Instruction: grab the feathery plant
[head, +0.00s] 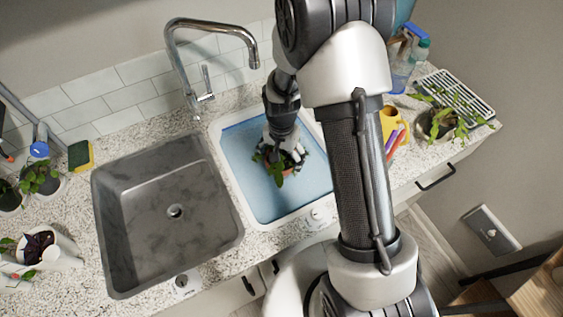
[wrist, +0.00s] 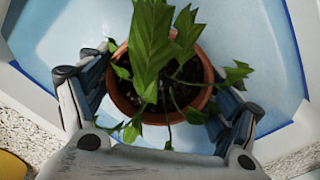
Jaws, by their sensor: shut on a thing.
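A green plant with pointed, jagged-edged leaves (wrist: 152,45) grows in a round terracotta pot (wrist: 128,100). In the head view its leaves (head: 279,180) show below my gripper (head: 284,158), inside the blue-floored white basin (head: 240,150). My gripper is shut on this pot, with one finger on each side of it in the wrist view. The pot looks upright; I cannot tell whether its base touches the basin floor. Another plant, with long drooping green leaves (head: 440,122), stands in a grey pot at the right end of the counter. I cannot tell for certain which is the feathery plant.
A grey sink (head: 130,215) and a tall tap (head: 178,65) are left of the basin. Several small potted plants, including a dark-leaved one (head: 38,247), stand at the far left. A yellow mug (head: 391,120), bottles and a drying rack (head: 458,92) are at the right.

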